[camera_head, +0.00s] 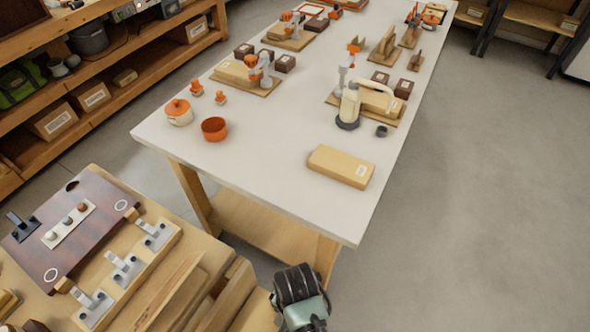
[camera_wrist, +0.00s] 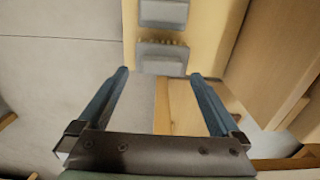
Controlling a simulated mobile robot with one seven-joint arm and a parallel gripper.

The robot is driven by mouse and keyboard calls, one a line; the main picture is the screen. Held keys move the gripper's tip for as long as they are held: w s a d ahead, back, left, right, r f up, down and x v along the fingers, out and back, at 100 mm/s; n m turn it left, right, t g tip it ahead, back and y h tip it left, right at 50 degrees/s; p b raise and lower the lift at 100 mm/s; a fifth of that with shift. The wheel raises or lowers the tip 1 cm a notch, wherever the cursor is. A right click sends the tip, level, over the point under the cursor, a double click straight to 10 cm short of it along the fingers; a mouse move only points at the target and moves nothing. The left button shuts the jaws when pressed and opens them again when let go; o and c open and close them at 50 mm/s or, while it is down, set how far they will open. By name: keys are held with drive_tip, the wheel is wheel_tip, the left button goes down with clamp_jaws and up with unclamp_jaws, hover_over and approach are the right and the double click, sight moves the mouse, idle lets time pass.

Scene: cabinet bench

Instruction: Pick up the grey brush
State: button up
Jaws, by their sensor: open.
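My gripper (camera_wrist: 158,74) is open and empty in the wrist view, its two blue-grey fingers apart. Just beyond the fingertips, a grey block (camera_wrist: 162,60) with a row of yellowish bumps or bristles along its far edge lies on a pale wooden strip (camera_wrist: 205,35). A second grey block (camera_wrist: 163,12) is farther along the strip. I cannot tell for sure whether either is the grey brush. In the head view, several grey pieces, such as this one (camera_head: 123,268), sit on a wooden strip at the lower left bench. My dark arm end shows at the bottom, right of that bench; the fingers are not clear there.
A long white table (camera_head: 265,165) holds a tan box (camera_head: 340,166), an orange bowl (camera_head: 214,129) and a pot (camera_head: 179,113). A dark red panel (camera_head: 90,205) lies on the lower left bench. Wooden boards (camera_wrist: 270,60) rise right of my gripper. Open floor (camera_head: 480,190) lies at right.

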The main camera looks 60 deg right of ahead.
drive_tip(key=f, duration=0.4)
drive_tip(key=shift+w+d+f+b, duration=0.15)
drive_tip(key=shift+w+f+b, duration=0.05)
drive_tip(key=shift+f+b, duration=0.2)
clamp_jaws()
